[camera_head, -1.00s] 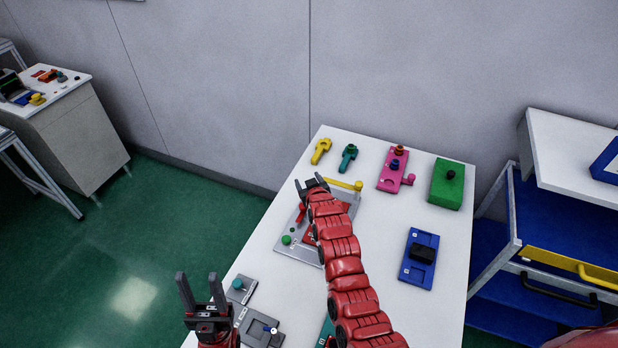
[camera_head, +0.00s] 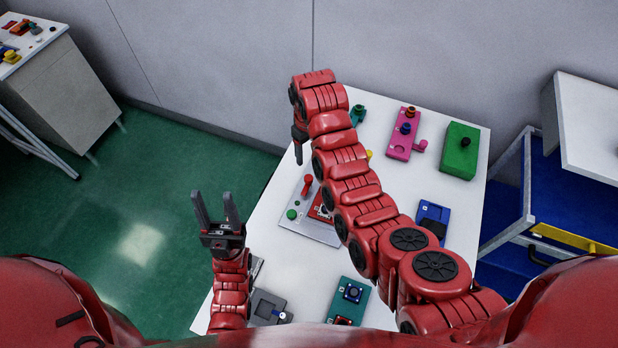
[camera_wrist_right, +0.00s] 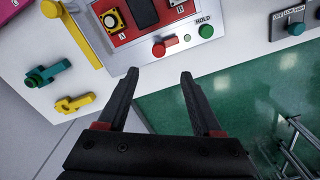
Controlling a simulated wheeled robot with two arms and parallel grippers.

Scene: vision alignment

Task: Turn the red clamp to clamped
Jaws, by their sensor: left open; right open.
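The red clamp, seen as a red lever (camera_head: 307,186), sits on a grey panel (camera_head: 312,228) on the white table. My left gripper (camera_head: 217,207) is open and empty, pointing up left of the table.
My right arm covers part of the panel and the table's middle. A pink block (camera_head: 402,142), green block (camera_head: 459,150) and blue block (camera_head: 432,217) stand to the right. Yellow (camera_wrist_right: 75,103) and teal (camera_wrist_right: 48,73) pieces lie beside the panel. A teal board (camera_head: 350,296) is near the front.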

